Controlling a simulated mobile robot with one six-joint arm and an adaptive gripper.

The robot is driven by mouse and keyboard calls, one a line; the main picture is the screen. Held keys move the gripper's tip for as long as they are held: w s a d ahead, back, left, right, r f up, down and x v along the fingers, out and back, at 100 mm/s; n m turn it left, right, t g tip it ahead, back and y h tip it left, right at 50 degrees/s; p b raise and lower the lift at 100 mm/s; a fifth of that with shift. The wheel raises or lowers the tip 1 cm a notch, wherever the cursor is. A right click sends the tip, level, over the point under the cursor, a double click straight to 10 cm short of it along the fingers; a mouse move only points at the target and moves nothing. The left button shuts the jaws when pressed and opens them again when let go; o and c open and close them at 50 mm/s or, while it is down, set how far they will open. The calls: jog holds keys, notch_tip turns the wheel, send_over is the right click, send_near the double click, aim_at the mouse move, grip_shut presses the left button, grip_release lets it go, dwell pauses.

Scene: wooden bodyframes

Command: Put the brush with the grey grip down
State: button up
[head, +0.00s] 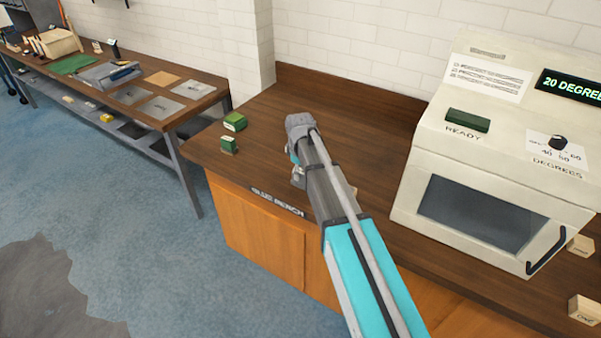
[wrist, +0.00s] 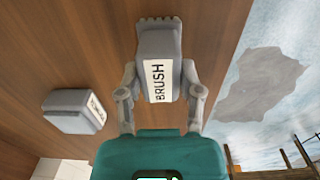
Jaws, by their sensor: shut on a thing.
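The brush (wrist: 158,38) with the grey grip stands out in the wrist view, with a white label reading BRUSH and short bristles at its top end. My gripper (wrist: 160,82) is shut on it, one finger on each side. The brown bench top (wrist: 100,40) lies beyond it; I cannot tell whether the brush touches it. In the head view my arm is over the glue bench (head: 340,105), and its links hide most of the gripper and brush.
Two green blocks (head: 234,121) (head: 228,144) sit near the bench's left end. A cream oven (head: 495,150) stands at right. Bench top behind my arm is clear.

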aim_at(300, 171)
jog(key=shift+f, duration=0.15)
jog(key=o, duration=1)
notch_tip(300, 171, up, 12)
jog(key=p, duration=1.2)
jog(key=shift+s+r, duration=0.1)
jog(key=shift+r, duration=0.1)
jog(key=s+d+m, duration=0.3)
jog(key=s+d, duration=0.1)
jog(key=s, duration=0.3)
jog(key=s+d+m, duration=0.4)
jog(key=s+d, duration=0.1)
jog(key=s, duration=0.2)
jog(key=s+d+m, duration=0.4)
jog(key=s, duration=0.4)
jog(key=shift+d, duration=0.2)
